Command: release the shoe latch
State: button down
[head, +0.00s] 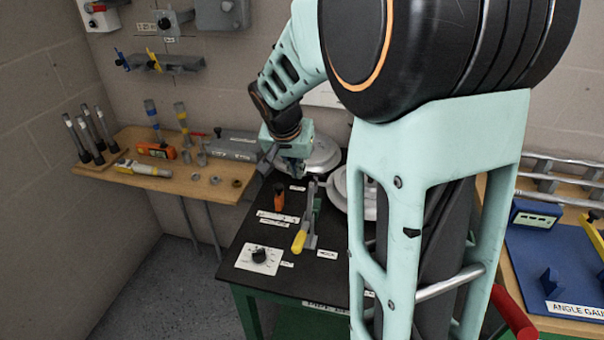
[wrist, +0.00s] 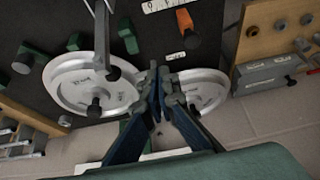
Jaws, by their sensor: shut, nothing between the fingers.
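My gripper (head: 293,166) hangs over the far part of the black-topped table (head: 236,232). In the wrist view its dark blue fingers (wrist: 160,75) are together and empty, pointing between two round light-grey discs. The larger disc (wrist: 70,92) is left of the fingers and the smaller (wrist: 203,92) is right. A grey lever with a yellow handle (head: 299,241) lies on the table nearer than my gripper; its grey bar (wrist: 101,40) shows in the wrist view. I cannot tell which part is the shoe latch.
A wooden bench (head: 190,184) with loose tools and a grey box (head: 232,146) stands left. A blue mat (head: 548,262) lies on the right bench. My arm hides much of the table's right side.

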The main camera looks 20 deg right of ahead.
jog(key=x, duration=0.9)
jog(key=shift+f, duration=0.2)
jog(key=w+d, duration=0.1)
jog(key=w+p, duration=0.1)
jog(key=shift+w+d, duration=0.4)
jog(key=shift+w+d+r, duration=0.1)
jog(key=shift+w+d, duration=0.2)
jog(key=shift+w, duration=0.15)
